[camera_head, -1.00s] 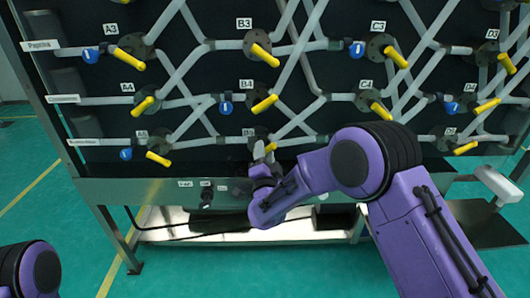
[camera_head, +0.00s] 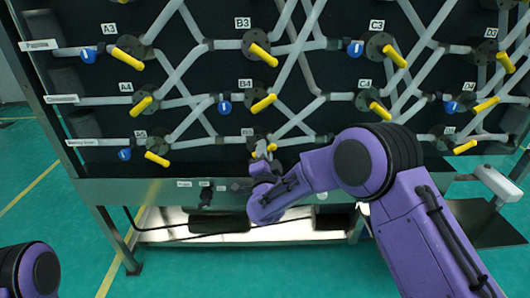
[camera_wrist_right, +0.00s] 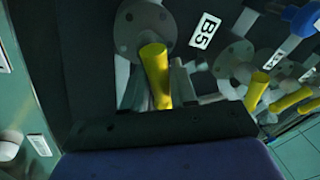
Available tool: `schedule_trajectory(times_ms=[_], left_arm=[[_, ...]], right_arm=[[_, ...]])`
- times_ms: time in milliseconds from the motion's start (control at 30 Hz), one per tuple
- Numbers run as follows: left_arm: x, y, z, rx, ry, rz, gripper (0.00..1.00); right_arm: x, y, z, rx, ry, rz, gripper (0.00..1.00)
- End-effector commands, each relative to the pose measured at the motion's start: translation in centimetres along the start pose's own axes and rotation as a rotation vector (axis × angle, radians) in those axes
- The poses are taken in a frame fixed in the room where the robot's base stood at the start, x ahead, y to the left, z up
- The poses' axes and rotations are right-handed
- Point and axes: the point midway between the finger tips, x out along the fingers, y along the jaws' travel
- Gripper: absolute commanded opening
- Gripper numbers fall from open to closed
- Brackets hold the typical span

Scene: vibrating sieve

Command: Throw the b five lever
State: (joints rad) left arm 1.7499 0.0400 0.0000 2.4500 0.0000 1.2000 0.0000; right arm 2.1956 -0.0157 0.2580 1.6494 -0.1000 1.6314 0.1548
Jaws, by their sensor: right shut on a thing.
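The B5 lever is a yellow handle on a grey round flange, under the B5 label (camera_wrist_right: 205,31). In the right wrist view the lever (camera_wrist_right: 156,73) stands between the two grey fingers of my right gripper (camera_wrist_right: 157,88), which is shut on it. In the head view the gripper (camera_head: 264,152) is at the bottom row of the panel, and it hides most of the lever; a bit of yellow (camera_head: 272,147) shows beside the fingers. My left gripper is out of view.
Other yellow levers surround it: the B4 lever (camera_head: 263,104) above, the A5 lever (camera_head: 157,159) to the left and another bottom-row lever (camera_head: 465,147) to the right. Grey pipes cross the dark panel. A metal ledge (camera_head: 140,190) runs below.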

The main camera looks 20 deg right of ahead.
Motion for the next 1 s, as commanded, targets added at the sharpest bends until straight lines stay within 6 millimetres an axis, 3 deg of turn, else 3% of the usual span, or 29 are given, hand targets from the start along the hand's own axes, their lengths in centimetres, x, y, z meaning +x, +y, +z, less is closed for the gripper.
schedule_trajectory(times_ms=[1000], left_arm=[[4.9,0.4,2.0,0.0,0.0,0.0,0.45]], right_arm=[[-0.6,1.7,1.2,0.868,0.166,0.105,0.0]])
